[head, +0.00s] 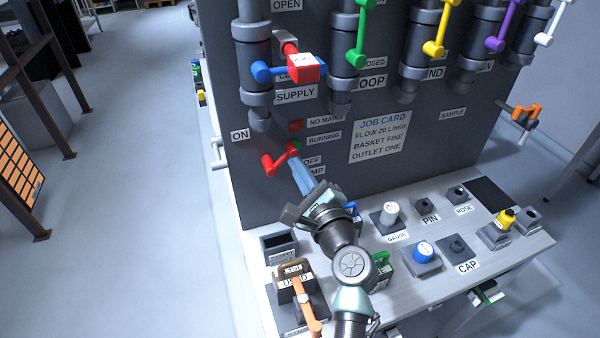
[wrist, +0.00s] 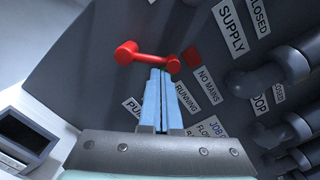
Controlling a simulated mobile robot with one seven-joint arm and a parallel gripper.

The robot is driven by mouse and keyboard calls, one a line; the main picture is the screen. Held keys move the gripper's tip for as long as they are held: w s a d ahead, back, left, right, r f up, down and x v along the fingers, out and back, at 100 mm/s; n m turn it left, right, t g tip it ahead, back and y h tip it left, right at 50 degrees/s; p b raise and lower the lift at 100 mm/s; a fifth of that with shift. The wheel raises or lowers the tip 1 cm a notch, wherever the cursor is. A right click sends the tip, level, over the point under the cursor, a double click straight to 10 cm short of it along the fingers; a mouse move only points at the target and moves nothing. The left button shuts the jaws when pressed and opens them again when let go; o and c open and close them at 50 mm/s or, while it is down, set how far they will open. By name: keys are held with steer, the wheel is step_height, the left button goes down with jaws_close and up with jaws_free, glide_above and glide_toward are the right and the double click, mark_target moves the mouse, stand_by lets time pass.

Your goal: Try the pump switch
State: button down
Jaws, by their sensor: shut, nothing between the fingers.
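The red pump switch lever (head: 270,164) is on the dark panel, between the ON label (head: 240,135) and the partly hidden OFF and PUMP labels (head: 312,161). In the wrist view the lever (wrist: 148,57) lies with its big knob at the left and its other end by my fingertips. My gripper (head: 298,162) is shut and empty, its pale blue fingers pointing at the lever's right end. In the wrist view its tips (wrist: 160,73) are just below that end; I cannot tell whether they touch. A red NO MAINS lamp (head: 296,125) and a green RUNNING lamp (head: 296,143) sit above.
A blue SUPPLY valve lever (head: 262,72) lies crosswise with a red tagged block (head: 303,66) on it. The job card (head: 379,135) is on the panel. The bench (head: 400,262) below holds a gauge (head: 389,212), caps and several sockets.

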mark_target(284, 160)
steer(key=n, duration=0.2)
steer(key=a+r+n, duration=0.1)
steer(key=n, duration=0.1)
steer(key=shift+s+r+b, duration=0.15)
steer(key=shift+r+b, duration=0.05)
steer(key=shift+b, duration=0.15)
steer(key=shift+s+a+r+n+b, duration=0.1)
steer(key=shift+a+r+n+b, duration=0.15)
steer(key=shift+n, duration=0.55)
steer(key=shift+s+a+r+n+b, duration=0.15)
steer(key=shift+a+n, duration=0.15)
steer(key=shift+n, duration=0.5)
steer(key=shift+a+r+n+b, duration=0.15)
steer(key=shift+a+r+n, duration=0.1)
steer(key=shift+n, duration=0.55)
steer(key=shift+s+f, duration=0.1)
steer(key=shift+s, duration=0.05)
